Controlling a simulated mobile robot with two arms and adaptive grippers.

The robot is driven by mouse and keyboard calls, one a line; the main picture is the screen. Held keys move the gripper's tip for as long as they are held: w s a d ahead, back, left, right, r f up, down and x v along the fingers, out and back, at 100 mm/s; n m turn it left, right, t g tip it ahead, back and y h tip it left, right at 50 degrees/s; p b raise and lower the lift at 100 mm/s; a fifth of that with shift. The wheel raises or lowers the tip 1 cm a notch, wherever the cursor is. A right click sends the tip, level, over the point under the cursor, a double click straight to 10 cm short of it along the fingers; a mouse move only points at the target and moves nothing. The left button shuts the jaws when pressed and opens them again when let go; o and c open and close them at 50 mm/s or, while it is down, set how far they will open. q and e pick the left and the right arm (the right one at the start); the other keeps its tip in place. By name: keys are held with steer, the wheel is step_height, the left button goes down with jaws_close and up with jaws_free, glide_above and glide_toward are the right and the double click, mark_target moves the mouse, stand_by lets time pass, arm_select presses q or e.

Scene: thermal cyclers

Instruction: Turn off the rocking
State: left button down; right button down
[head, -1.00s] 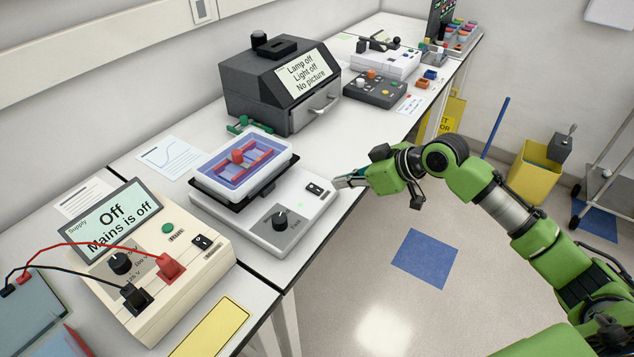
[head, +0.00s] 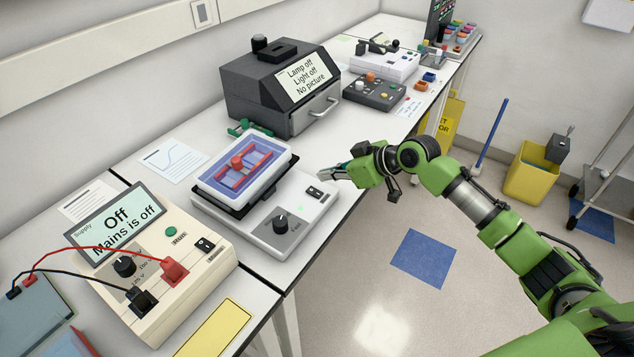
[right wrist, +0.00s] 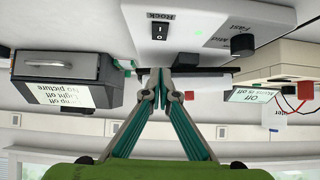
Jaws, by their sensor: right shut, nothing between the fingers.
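The rocker (head: 262,222) is a white box on the bench with a dark knob (head: 280,223), a small lit green light (head: 300,209) and a black switch (head: 315,192). A tray with blue and red contents (head: 243,162) sits tilted on its black platform. In the right wrist view, which is upside down, the switch (right wrist: 160,31) is labelled "Rock". My right gripper (head: 323,174) is shut and empty, close to the switch at the rocker's right end. Its fingertips (right wrist: 161,78) appear apart from the switch. My left gripper is not in view.
A cream power supply (head: 165,285) reading "Off, Mains is off" stands at the near left, with red and black leads. A dark imaging box (head: 265,90) stands behind the rocker. The floor right of the bench is open around a blue mat (head: 423,257).

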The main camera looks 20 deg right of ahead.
mark_target(307, 189)
steer(key=x, duration=0.3)
steer(key=shift+w+a+p, duration=0.15)
steer(key=shift+p, duration=0.25)
step_height(307, 189, down, 3)
steer(key=shift+w+a+r+p, duration=0.1)
steer(key=shift+p, duration=0.35)
steer(key=shift+f, duration=0.8)
steer(key=shift+w+a+f+b, duration=0.1)
steer(key=shift+f+b, duration=0.2)
steer(key=shift+b, duration=0.25)
steer(key=shift+w, duration=0.1)
